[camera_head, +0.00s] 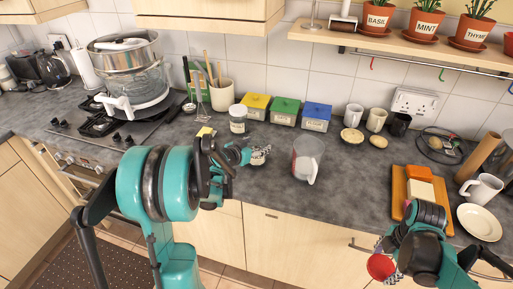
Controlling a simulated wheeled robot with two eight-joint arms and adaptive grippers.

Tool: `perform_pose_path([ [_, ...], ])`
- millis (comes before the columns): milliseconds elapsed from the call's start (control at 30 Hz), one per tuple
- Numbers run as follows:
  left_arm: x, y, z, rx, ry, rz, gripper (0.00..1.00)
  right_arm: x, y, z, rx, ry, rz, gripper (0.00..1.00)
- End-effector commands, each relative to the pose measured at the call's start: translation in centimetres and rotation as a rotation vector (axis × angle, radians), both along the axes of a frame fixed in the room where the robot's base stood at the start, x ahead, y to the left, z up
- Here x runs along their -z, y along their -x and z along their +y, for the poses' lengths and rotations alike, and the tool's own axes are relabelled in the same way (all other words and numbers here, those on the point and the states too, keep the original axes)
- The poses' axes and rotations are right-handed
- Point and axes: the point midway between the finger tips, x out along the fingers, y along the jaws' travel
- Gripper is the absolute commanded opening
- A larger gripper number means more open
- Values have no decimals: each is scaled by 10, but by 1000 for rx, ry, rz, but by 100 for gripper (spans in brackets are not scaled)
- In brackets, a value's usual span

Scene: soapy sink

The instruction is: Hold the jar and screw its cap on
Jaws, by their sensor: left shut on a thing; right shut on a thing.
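My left gripper (256,156) is above the counter left of centre, its fingers shut and pointing right. A small pale, greyish thing (262,154) shows at its fingertips; it looks like the jar, but it is too small and too covered to make out clearly. My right gripper (382,252) is at the lower right, in front of the counter edge. It is shut on a round red thing, which looks like the cap (381,267). The two grippers are well apart, and the jar and cap do not touch.
A white-lidded container (238,118) stands behind my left gripper. A grey measuring jug (307,160) stands between the arms. An orange board (418,192), a white plate (479,222) and a mug (481,188) are at the right. Bare counter (345,190) lies right of the jug.

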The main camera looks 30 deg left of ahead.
Motion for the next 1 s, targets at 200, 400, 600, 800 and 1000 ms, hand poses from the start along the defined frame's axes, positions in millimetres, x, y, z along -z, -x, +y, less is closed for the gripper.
perform_pose_path([
  [200, -39, 12, -13, 2, 1, -1, 21, -20, 0, 0, 0, 0, 0, 56],
  [400, -66, 45, -44, 1, 0, -1, 21, -36, 0, 0, 0, 0, 0, 56],
  [600, -86, 70, -68, 0, 0, -1, 21, -47, 0, 0, 0, 0, 0, 56],
  [800, -94, 81, -80, 0, 0, -1, 21, -52, 0, 0, 0, 0, 0, 56],
  [1000, -95, 84, -82, 0, 1, -1, 21, -52, 0, 0, 0, 0, 0, 56],
])
